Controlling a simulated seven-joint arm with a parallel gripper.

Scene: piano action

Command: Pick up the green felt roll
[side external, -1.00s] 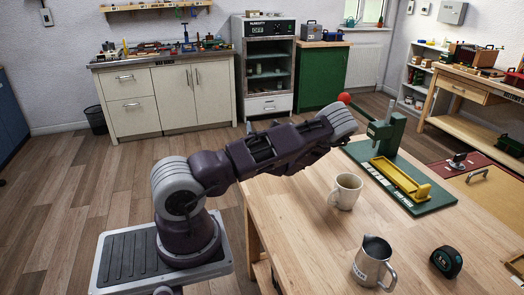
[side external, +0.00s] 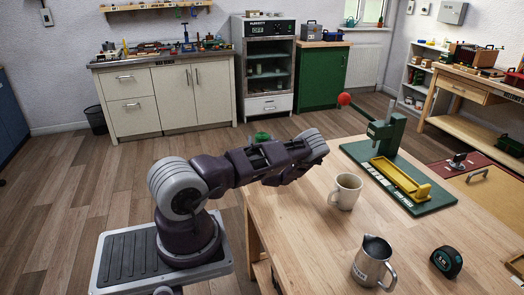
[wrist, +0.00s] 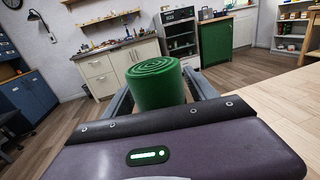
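The green felt roll (wrist: 160,84) stands upright between the two fingers of my gripper (wrist: 157,78) in the wrist view, its spiral top facing up. The fingers lie along its left and right sides and appear closed on it. Their tips are partly hidden behind the roll. In the side view only the top of the green felt roll (side external: 262,137) shows above my arm. My gripper is hidden behind the arm there. The roll is off the workbench, with floor and cabinets behind it.
The wooden workbench (side external: 300,215) holds a white mug (side external: 346,191), a steel pitcher (side external: 372,263), a tape measure (side external: 447,261) and a green press with a yellow tray (side external: 400,178). Open floor (side external: 60,190) lies left of the bench.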

